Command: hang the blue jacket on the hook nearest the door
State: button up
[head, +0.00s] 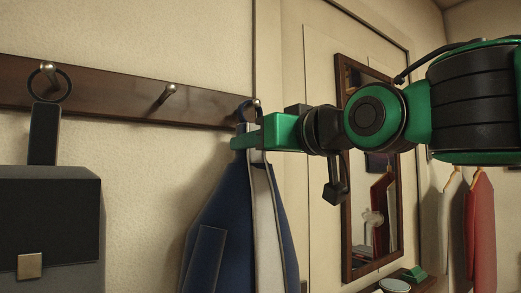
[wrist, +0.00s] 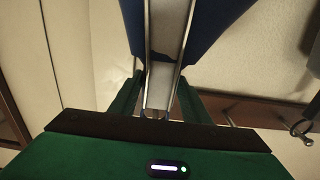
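The blue jacket (head: 218,220), with a pale lining strip, hangs upright below my gripper (head: 250,145) at the right end of the dark rail. My gripper's fingers lie on both sides of its collar. The wrist view shows the jacket (wrist: 205,25) running up from between the fingers (wrist: 158,105). A dark loop (head: 241,109) at the jacket's top reaches the hook nearest the door (head: 257,103). I cannot tell whether it passes round that hook, as my gripper partly covers this spot. The door (head: 320,60) is just right of the rail.
The middle hook (head: 168,93) is bare. A dark bag (head: 50,215) hangs by a ring from the left hook (head: 48,68). A framed mirror (head: 348,215) is behind my arm. White and red garments (head: 481,230) hang at the right, near a low dish (head: 395,286).

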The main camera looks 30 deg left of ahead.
jog(key=o, duration=0.4)
jog(key=shift+r, duration=0.1)
jog(key=shift+o, duration=0.2)
jog(key=v, duration=1)
jog(key=shift+d, duration=0.4)
